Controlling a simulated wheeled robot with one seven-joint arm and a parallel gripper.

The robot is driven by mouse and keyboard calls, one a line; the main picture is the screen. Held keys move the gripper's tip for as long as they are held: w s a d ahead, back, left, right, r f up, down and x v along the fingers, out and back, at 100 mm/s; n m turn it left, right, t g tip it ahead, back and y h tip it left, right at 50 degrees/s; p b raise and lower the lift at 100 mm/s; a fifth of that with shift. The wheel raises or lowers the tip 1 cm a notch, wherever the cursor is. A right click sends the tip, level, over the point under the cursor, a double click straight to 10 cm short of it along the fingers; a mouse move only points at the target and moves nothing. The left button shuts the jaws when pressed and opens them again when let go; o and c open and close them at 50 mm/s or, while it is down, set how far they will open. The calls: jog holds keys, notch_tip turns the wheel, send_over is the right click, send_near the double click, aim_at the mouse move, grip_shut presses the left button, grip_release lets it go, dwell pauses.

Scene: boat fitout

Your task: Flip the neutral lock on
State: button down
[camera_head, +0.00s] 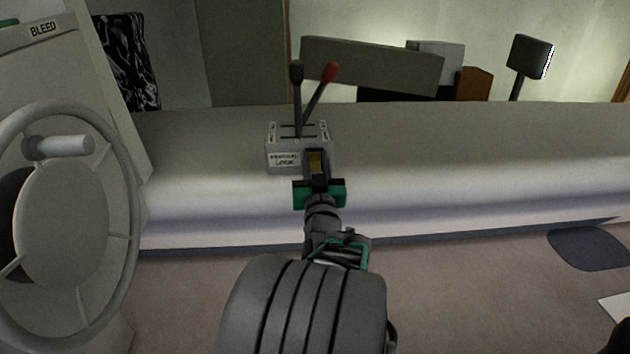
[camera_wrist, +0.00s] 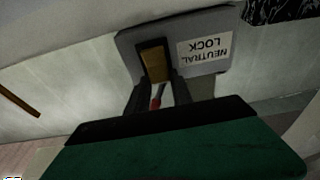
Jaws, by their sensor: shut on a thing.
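The grey control box (camera_head: 284,158) stands on the pale ledge, with a NEUTRAL LOCK label on its near face. In the wrist view this label (camera_wrist: 205,49) appears upside down. A brownish-yellow plate (camera_wrist: 154,62) is set in the face beside the label. My gripper (camera_head: 317,170) is at this plate, and it also shows in the wrist view (camera_wrist: 158,85). Its dark fingers are shut on the neutral lock switch (camera_wrist: 157,97), of which a small red and pale part shows between them. The fingers hide most of the switch, so its position cannot be told.
A black-knobbed lever (camera_head: 297,95) and a red-knobbed lever (camera_head: 322,90) rise from the box top, just beyond my gripper. A steering wheel (camera_head: 133,190) stands at the left. The ledge (camera_head: 480,150) is clear to the right.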

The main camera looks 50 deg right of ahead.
jog(key=shift+s+a+f+t+h+b, duration=0.1)
jog(key=shift+f+t+h+b, duration=0.6)
jog(key=shift+b, duration=2.85)
jog(key=shift+r+h+b, duration=0.3)
jog(key=shift+b, duration=0.15)
jog(key=c, duration=1.1)
grip_release()
jog(key=v, duration=0.8)
